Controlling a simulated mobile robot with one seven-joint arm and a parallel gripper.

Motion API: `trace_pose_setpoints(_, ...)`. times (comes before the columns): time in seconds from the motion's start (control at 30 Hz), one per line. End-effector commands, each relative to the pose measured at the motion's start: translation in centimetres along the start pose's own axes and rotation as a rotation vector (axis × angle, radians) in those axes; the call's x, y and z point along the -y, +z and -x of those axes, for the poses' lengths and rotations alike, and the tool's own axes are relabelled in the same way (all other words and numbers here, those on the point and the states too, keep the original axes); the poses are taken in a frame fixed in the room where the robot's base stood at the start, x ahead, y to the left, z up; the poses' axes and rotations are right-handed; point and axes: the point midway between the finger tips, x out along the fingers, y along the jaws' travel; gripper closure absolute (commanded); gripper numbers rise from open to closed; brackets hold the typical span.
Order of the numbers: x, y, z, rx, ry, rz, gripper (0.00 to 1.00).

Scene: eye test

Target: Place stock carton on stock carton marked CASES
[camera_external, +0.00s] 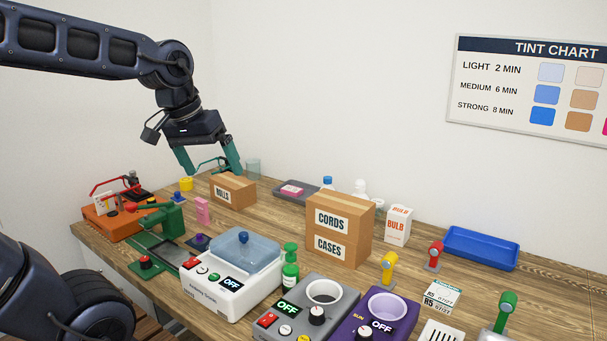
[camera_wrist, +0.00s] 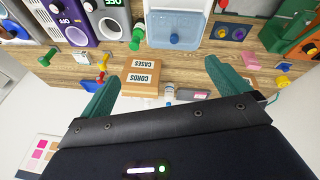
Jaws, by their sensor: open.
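A brown carton marked CORDS (camera_external: 358,216) sits squarely on the brown carton marked CASES (camera_external: 353,247), near the middle of the table. In the wrist view, CORDS (camera_wrist: 139,88) and CASES (camera_wrist: 155,67) appear upside down. A smaller brown carton (camera_external: 245,193), its label ending in "LLS", stands to their left; it also shows in the wrist view (camera_wrist: 244,62). My gripper (camera_external: 213,170) is open and empty, raised near this smaller carton and clear of the stack. Its fingers spread wide in the wrist view (camera_wrist: 160,70).
A white bulb box (camera_external: 398,226) and blue tray (camera_external: 481,247) stand right of the stack. A white device with a clear tub (camera_external: 232,270), a green bottle (camera_external: 290,268) and grey and purple devices (camera_external: 378,310) crowd the front.

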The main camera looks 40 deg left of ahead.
Motion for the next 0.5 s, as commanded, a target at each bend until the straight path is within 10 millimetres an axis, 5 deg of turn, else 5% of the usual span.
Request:
trace_pose_setpoints(0.2,1.9,4.1,0.3,-0.065,-0.049,-0.187,0.00)
trace_pose_setpoints(0.5,2.7,5.6,0.2,-0.087,-0.074,-0.269,0.00)
